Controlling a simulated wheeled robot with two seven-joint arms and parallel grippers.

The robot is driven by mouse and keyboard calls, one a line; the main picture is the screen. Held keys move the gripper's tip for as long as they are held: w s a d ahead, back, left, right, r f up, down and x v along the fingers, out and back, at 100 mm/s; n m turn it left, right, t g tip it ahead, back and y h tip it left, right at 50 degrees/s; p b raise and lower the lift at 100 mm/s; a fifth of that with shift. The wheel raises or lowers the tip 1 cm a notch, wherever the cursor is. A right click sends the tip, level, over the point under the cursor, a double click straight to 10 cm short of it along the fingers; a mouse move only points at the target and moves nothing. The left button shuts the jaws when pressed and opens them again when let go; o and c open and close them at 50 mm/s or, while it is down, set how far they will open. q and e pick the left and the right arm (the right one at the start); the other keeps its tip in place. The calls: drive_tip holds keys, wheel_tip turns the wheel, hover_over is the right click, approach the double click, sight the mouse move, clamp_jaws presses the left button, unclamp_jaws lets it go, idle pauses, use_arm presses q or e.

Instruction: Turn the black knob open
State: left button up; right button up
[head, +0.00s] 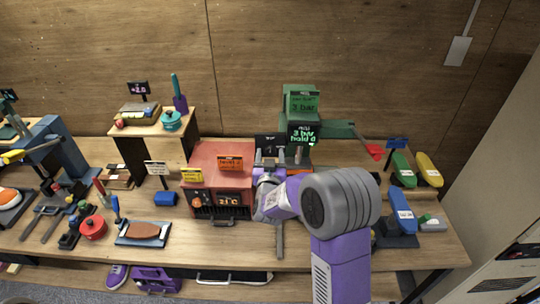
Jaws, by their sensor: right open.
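My right gripper (284,156) reaches in over the middle of the bench, just right of the red box-shaped machine (222,158). It is open, and I see nothing held in it. It is in front of the green machine (299,98), whose signs read "3 bar" and "3 bar hold". I cannot make out the black knob for certain; my purple and grey right arm covers part of this area. My left gripper is not in view.
A wooden stand (150,128) with a teal pot (171,120) is left of the red machine. A red pot (93,227) and a tray (143,240) are on the left bench. Green (403,169), yellow (428,169) and blue (402,210) shoe-like pieces stand at right.

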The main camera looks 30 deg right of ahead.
drive_tip(key=shift+c, duration=0.2)
drive_tip(key=c, duration=1)
drive_tip(key=shift+f+m+b, duration=0.15)
drive_tip(key=shift+m+b, duration=0.35)
drive_tip(key=shift+b, duration=0.4)
drive_tip(key=m+b, duration=1.2)
drive_tip(key=b, duration=0.3)
drive_tip(key=shift+f+m, duration=0.1)
drive_tip(key=shift+m, duration=0.3)
drive_tip(key=shift+m+b, duration=1.9)
drive_tip(key=shift+m, duration=0.1)
drive_tip(key=shift+r, duration=0.2)
drive_tip(key=o, duration=1)
drive_tip(key=shift+o, duration=0.2)
